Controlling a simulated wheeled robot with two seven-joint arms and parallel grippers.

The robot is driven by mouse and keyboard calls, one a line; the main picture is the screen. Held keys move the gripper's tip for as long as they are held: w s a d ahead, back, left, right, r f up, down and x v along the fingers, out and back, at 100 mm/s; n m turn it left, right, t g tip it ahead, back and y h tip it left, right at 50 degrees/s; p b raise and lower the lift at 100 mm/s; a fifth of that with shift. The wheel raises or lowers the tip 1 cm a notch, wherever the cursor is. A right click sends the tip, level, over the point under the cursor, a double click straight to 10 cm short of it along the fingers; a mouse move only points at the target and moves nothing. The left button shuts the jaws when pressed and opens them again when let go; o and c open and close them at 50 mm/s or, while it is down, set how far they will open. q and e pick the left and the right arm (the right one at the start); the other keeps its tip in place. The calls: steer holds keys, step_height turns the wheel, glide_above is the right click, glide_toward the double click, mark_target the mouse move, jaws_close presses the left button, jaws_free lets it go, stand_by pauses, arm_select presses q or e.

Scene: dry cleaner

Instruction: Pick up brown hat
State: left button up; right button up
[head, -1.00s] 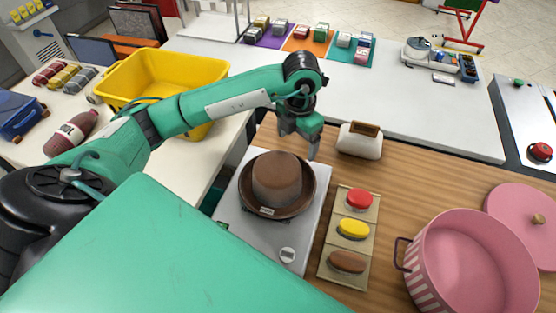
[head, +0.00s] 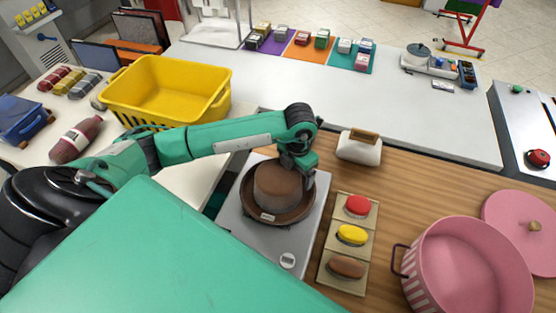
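The brown hat (head: 276,189) sits brim down on a grey scale-like plate (head: 235,238), with a small label on its front brim. My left gripper (head: 296,182) reaches in from the left and is lowered at the hat's back right side, by the crown and brim. Its fingers are partly hidden against the hat, so I cannot tell whether they touch it or how far apart they are. My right gripper is not in view.
A tray of red, yellow and brown brushes (head: 350,236) lies right of the hat. A pink striped pot (head: 465,265) and its lid (head: 525,228) stand at right. A white brown-topped item (head: 359,148) is behind. A yellow basket (head: 165,90) stands at back left.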

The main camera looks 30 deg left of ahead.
arm_select(q)
steer(key=c, duration=1.7)
steer(key=shift+f, duration=0.1)
